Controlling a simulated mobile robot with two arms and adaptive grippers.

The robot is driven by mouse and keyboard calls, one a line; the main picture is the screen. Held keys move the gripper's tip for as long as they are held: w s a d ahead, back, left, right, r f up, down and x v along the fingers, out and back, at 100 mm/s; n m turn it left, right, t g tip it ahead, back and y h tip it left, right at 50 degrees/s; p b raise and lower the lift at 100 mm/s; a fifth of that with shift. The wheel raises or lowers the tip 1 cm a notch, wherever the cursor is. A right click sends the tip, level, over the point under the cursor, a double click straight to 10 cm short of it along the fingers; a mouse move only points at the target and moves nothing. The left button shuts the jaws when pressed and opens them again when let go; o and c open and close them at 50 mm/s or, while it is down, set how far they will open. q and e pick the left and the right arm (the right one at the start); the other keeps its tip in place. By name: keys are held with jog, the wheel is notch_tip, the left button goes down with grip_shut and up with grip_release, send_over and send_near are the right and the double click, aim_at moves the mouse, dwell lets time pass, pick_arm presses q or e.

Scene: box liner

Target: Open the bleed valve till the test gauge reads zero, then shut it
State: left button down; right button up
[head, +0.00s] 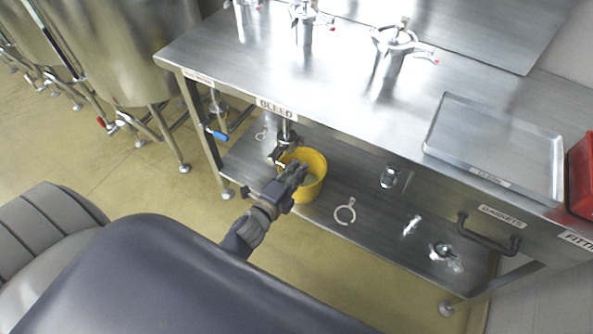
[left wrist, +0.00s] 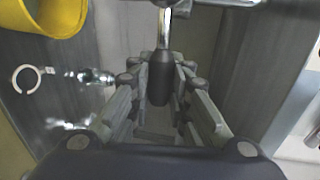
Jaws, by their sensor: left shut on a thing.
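The bleed valve (head: 286,136) hangs under the table's front edge, below the BLEED label (head: 277,108). Its metal stem and black handle (left wrist: 162,80) show in the left wrist view, pointing towards my palm. My left gripper (head: 292,168) is at the valve, in front of the yellow bucket (head: 312,186). In the left wrist view its fingers (left wrist: 160,88) are closed around the black handle. The gripper hides part of the valve in the head view. I cannot make out a gauge face or a reading in either view. My right gripper is not in view.
A blue-handled valve (head: 217,135) is left of the bleed valve. The lower shelf (head: 345,240) carries a ring clamp (head: 345,211) and small metal fittings. On the tabletop stand several clamped fittings (head: 394,52), a tray (head: 497,145) and a red bin (head: 581,170).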

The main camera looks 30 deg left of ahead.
pick_arm(q)
jog(key=shift+s+f, duration=0.15)
jog(key=shift+f, duration=0.1)
jog(key=c, duration=1.6)
grip_release()
jog(key=shift+o, duration=0.6)
jog(key=shift+r, duration=0.15)
jog(key=s+r, duration=0.2)
jog(key=s, duration=0.9)
jog(key=shift+s+a+r, duration=0.15)
jog(key=shift+s+r, duration=0.05)
jog(key=shift+s, duration=0.15)
